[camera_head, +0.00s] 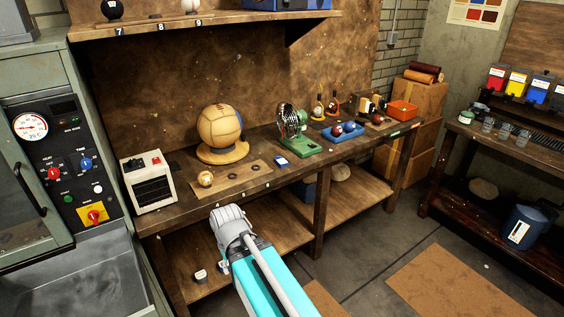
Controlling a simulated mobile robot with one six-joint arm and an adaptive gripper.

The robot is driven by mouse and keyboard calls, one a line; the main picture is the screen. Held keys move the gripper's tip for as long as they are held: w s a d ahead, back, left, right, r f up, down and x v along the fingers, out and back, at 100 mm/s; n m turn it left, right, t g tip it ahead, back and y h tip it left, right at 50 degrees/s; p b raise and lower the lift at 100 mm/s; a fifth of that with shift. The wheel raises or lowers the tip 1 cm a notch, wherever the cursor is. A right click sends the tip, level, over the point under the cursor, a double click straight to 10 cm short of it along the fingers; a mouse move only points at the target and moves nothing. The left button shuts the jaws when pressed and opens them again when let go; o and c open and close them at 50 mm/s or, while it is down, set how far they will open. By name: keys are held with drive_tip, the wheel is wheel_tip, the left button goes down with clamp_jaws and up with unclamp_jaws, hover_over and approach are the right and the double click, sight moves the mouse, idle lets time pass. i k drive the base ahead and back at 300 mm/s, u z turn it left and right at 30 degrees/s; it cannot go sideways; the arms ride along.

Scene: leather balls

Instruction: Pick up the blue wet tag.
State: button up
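A small blue item with a pale patch (281,161) lies on the workbench, left of the green-based machine. It may be the blue wet tag, but it is too small for me to read any marking. My teal and grey arm reaches up from the bottom of the picture. Its grey joint shows in front of the bench's front edge, below and left of the blue item and apart from it. I cannot make out my gripper's fingers.
The workbench (232,188) holds a large tan ball (220,128), a small ball (206,178), a white heater-like box (149,182), a green-based machine (293,128) and a blue tray with balls (342,132). A shelf (200,22) overhangs the back. Open floor lies right.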

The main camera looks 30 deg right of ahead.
sight(281, 161)
drive_tip(key=u, duration=0.05)
drive_tip(key=i, duration=1)
drive_tip(key=z, duration=0.05)
